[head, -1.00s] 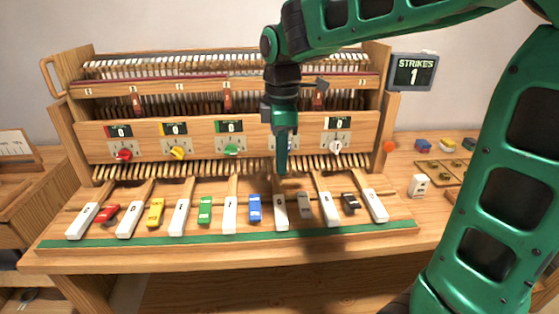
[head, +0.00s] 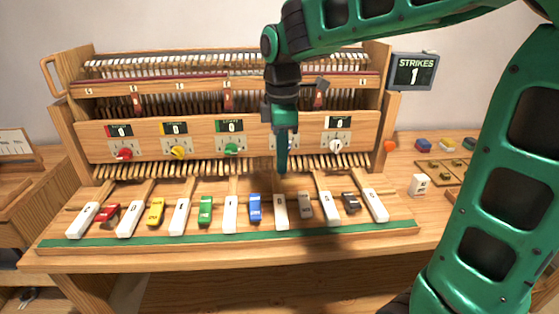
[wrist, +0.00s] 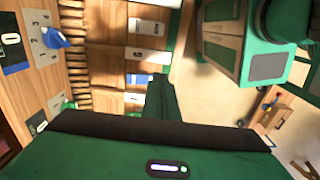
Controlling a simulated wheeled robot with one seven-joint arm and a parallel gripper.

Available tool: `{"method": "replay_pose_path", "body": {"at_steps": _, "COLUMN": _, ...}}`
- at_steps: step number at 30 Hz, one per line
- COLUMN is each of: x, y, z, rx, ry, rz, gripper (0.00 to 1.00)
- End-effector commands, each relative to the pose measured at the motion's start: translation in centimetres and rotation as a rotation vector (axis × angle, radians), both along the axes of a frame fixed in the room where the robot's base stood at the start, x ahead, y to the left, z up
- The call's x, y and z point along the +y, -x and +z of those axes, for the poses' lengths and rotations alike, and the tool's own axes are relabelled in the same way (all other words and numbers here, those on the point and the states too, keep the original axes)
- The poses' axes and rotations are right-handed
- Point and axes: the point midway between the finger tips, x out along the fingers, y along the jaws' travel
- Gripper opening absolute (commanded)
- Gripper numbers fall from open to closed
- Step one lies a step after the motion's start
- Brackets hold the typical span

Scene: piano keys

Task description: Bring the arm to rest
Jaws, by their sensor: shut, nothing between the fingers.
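My gripper (head: 282,168) hangs pointing down in the head view, above the back part of the keys and in front of the panel with counters and knobs. Its fingers are shut with nothing between them. In the wrist view the shut gripper (wrist: 160,98) juts out from the dark wrist edge. The gripper is apart from the white key (head: 281,212) below it. My arm comes in from the right and hides one counter of the panel (head: 258,152).
White keys and coloured keys, such as the blue key (head: 255,208), line the wooden bench behind a green strip (head: 230,240). A sign (head: 414,72) reads STRIKES 1. A white labelled block (head: 419,184) and small coloured blocks (head: 423,145) lie at right.

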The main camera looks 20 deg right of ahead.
Motion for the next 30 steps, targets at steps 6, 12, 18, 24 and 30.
{"method": "replay_pose_path", "body": {"at_steps": 6, "x": 0.0, "y": 0.0, "z": 0.0, "rx": 0.0, "ry": 0.0, "rz": 0.0, "gripper": 0.0}}
{"method": "replay_pose_path", "body": {"at_steps": 12, "x": 0.0, "y": 0.0, "z": 0.0, "rx": 0.0, "ry": 0.0, "rz": 0.0, "gripper": 0.0}}
{"method": "replay_pose_path", "body": {"at_steps": 18, "x": -0.8, "y": 0.4, "z": 0.0, "rx": -0.002, "ry": 0.002, "rz": -0.044, "gripper": 0.0}}
{"method": "replay_pose_path", "body": {"at_steps": 24, "x": -7.7, "y": 5.2, "z": -1.1, "rx": -0.007, "ry": 0.013, "rz": -0.487, "gripper": 0.0}}
{"method": "replay_pose_path", "body": {"at_steps": 30, "x": -15.2, "y": 14.2, "z": -3.9, "rx": -0.007, "ry": 0.013, "rz": -1.172, "gripper": 0.0}}
